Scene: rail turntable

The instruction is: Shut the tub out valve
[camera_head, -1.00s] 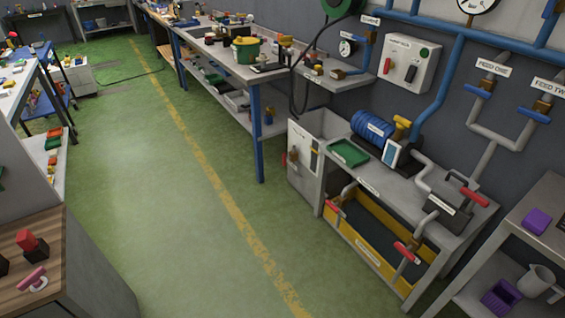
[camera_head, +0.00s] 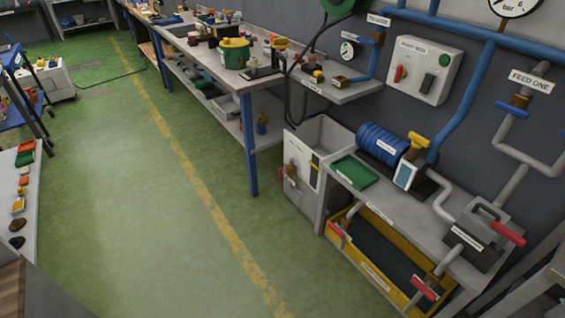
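A grey open-topped tub (camera_head: 325,135) stands at the left end of the pump bench. A small brass valve with a red part (camera_head: 288,172) is on the tub's front face. A red-handled valve (camera_head: 338,230) sits at the left end of the yellow-edged tray under the bench. Another red-handled valve (camera_head: 424,288) is on a pipe at the tray's right end. A third red lever (camera_head: 508,233) is on the bench top. I cannot read which label says tub out. Neither of my grippers is in view.
The bench holds a blue pump (camera_head: 382,143) and a green tray (camera_head: 355,171). A long workbench leg (camera_head: 249,145) stands left of the tub. A grey shelf edge is at lower right. The green floor (camera_head: 150,200) in front is clear.

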